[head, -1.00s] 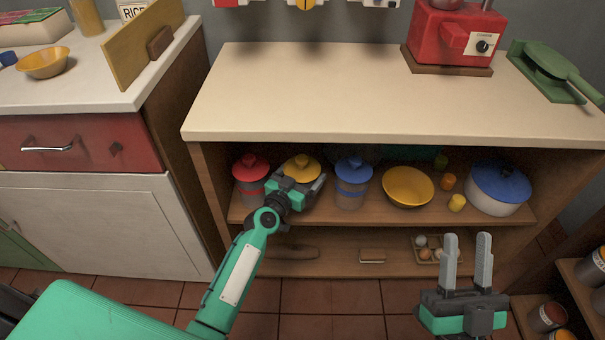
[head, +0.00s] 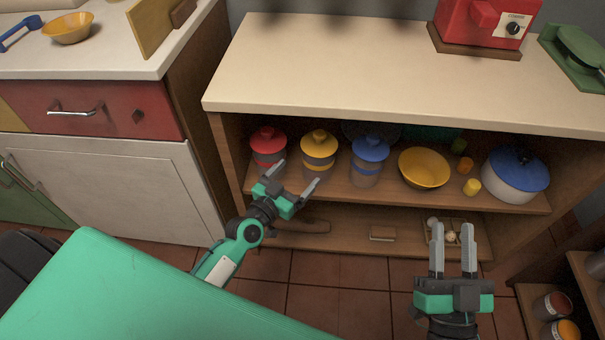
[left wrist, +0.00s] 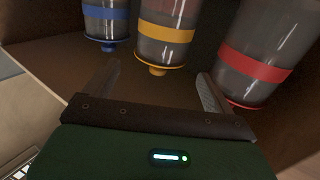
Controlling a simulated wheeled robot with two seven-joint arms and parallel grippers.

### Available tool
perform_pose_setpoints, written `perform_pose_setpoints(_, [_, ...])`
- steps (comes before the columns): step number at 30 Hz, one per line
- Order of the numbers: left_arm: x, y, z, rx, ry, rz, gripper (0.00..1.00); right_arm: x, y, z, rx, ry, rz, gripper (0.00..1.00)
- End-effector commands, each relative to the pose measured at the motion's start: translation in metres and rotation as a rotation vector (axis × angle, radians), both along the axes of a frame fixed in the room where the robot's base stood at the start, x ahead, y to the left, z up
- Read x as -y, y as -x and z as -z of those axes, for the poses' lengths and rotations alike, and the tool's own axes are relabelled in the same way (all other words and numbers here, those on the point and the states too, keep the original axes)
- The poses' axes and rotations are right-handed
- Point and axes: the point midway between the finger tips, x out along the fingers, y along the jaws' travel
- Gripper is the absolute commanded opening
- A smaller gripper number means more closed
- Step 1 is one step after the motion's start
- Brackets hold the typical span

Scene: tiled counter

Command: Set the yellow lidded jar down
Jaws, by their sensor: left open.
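The yellow lidded jar (head: 318,153) stands upright on the upper shelf under the counter, between the red lidded jar (head: 268,150) and the blue lidded jar (head: 369,162). In the left wrist view the yellow jar (left wrist: 165,38) appears upside down, beyond the finger gap. My left gripper (head: 299,172) is open and empty, just in front of the shelf and apart from the yellow jar. Its fingers also show in the left wrist view (left wrist: 157,85).
A yellow bowl (head: 424,168), small cups (head: 471,187) and a blue-lidded pot (head: 515,174) stand right of the jars. The lower shelf holds a brush-like block (head: 382,234) and a small crate (head: 466,232). The countertop's (head: 350,80) middle is clear.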

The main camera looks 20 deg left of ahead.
Motion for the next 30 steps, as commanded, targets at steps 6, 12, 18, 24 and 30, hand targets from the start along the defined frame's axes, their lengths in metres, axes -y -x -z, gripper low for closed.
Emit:
perform_pose_setpoints(6, [0.041, 0.050, -0.051, 0.119, 0.057, 0.007, 0.88, 0.000, 0.000, 0.000, -0.001, 0.001, -0.001, 0.36])
perform_pose_setpoints(12, [0.078, 0.113, -0.128, 0.295, 0.159, 0.044, 0.88, 0.000, 0.000, 0.001, -0.001, 0.001, -0.001, 0.36])
perform_pose_setpoints(18, [0.094, 0.153, -0.178, 0.404, 0.226, 0.085, 0.88, 0.000, 0.000, 0.001, -0.001, 0.001, -0.001, 0.36])
perform_pose_setpoints(24, [0.097, 0.161, -0.187, 0.427, 0.239, 0.095, 0.88, 0.000, 0.000, 0.000, -0.001, 0.001, -0.001, 0.36])
perform_pose_setpoints(30, [0.097, 0.160, -0.187, 0.426, 0.237, 0.094, 0.88, 0.000, 0.000, 0.000, -0.001, 0.001, -0.001, 0.36])
